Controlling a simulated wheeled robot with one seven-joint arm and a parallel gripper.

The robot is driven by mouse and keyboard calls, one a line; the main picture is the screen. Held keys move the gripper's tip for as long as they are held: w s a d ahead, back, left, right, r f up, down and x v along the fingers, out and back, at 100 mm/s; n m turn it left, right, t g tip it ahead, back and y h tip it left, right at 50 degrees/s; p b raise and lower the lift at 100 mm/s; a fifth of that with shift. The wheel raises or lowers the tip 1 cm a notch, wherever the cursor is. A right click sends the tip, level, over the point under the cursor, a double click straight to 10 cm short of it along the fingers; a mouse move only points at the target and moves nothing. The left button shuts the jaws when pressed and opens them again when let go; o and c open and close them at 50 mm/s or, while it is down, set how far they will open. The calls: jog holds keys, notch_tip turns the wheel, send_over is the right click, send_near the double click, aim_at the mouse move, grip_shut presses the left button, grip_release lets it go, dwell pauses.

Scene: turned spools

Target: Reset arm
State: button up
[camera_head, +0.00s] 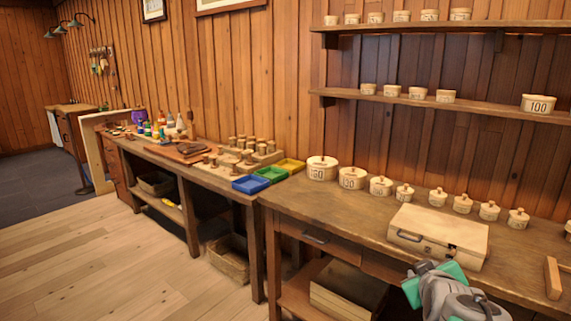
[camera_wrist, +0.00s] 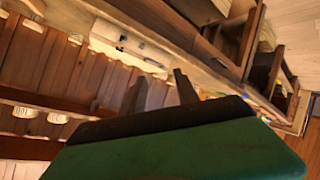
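My gripper (camera_wrist: 160,88) shows in the wrist view with its two dark fingers apart and nothing between them. It is open and empty. Its green body fills the bottom of that view. In the head view, the grey and teal end part of my arm (camera_head: 448,292) is at the lower right, in front of the workbench edge. The fingertips cannot be made out there.
A pale wooden case (camera_head: 438,236) lies shut on the right workbench (camera_head: 350,214), and also shows in the wrist view (camera_wrist: 130,46). Lidded pots (camera_head: 321,168) line the bench's back. Shelves (camera_head: 440,97) above hold more pots. Coloured trays (camera_head: 251,184) sit left. Floor (camera_head: 100,270) at left is clear.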

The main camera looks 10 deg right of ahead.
jog(key=a+f+g+y, duration=0.25)
jog(key=a+f, duration=0.45)
jog(key=a, duration=0.4)
jog(key=s+a+f+g+y, duration=0.4)
jog(key=s+a+f+g, duration=0.3)
jog(key=s+a, duration=0.55)
notch_tip(320, 180, up, 10)
jog(key=w+a+m+t+p, duration=0.1)
jog(key=a+t+p, duration=0.1)
jog(key=p, duration=0.6)
jog(key=shift+w, duration=0.4)
jog(key=shift+h, duration=0.25)
